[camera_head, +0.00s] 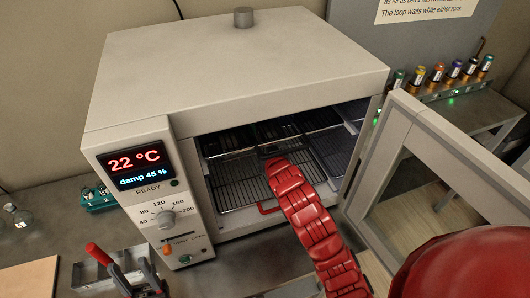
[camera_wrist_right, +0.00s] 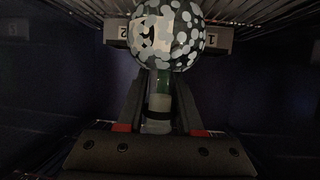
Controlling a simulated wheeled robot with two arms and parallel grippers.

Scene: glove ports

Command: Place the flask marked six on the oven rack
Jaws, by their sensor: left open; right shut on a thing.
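The oven (camera_head: 240,62) stands open, its glass door (camera_head: 440,165) swung to the right. A wire rack (camera_head: 240,185) with a red handle is inside. My right arm reaches into the oven. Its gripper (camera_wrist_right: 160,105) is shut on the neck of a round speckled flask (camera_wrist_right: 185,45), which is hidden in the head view. The flask's pale label carries a dark mark I cannot read for sure. Behind the flask, a bar (camera_wrist_right: 222,40) shows the numbers 2 and 1. My left gripper (camera_head: 120,257) is open and empty at the lower left, outside the oven.
The oven panel (camera_head: 140,168) reads 22 °C, damp 45 %, READY. Small glassware (camera_head: 21,217) and a green holder (camera_head: 97,198) stand at the left. The open door limits room right of my right arm.

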